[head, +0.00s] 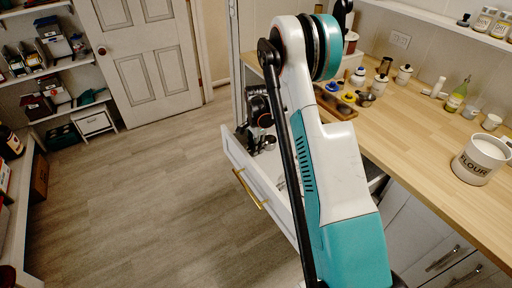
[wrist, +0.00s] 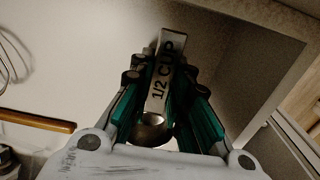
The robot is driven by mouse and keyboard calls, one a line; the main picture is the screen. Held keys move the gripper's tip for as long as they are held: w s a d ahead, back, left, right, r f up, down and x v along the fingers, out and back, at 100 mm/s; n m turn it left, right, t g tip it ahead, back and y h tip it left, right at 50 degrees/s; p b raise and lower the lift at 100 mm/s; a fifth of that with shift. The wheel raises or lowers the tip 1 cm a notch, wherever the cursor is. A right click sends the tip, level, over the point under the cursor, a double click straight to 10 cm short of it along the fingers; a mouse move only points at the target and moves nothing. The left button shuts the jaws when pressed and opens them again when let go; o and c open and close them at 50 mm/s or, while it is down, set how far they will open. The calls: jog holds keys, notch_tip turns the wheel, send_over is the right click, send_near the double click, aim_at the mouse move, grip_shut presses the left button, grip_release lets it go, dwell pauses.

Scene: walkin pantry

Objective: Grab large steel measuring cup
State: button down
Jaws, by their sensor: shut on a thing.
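A steel measuring cup shows in the wrist view, its flat handle (wrist: 163,82) marked "1/2 CUP" and its round bowl (wrist: 151,130) closer to the camera. My gripper (wrist: 165,75) is shut on the handle, with the teal fingers on both sides of it. In the head view my gripper (head: 258,138) is at the far end of the open drawer (head: 236,152). The cup cannot be made out clearly there, and my arm hides part of the drawer.
The drawer has a gold handle (head: 249,190). A whisk (wrist: 14,58) and a wooden handle (wrist: 38,121) lie at the left of the wrist view. The wooden counter (head: 420,130) holds a flour canister (head: 478,162) and several small items. The floor left of the drawer is clear.

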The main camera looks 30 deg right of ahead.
jog(key=shift+f, duration=0.15)
jog(key=c, duration=1.5)
grip_release()
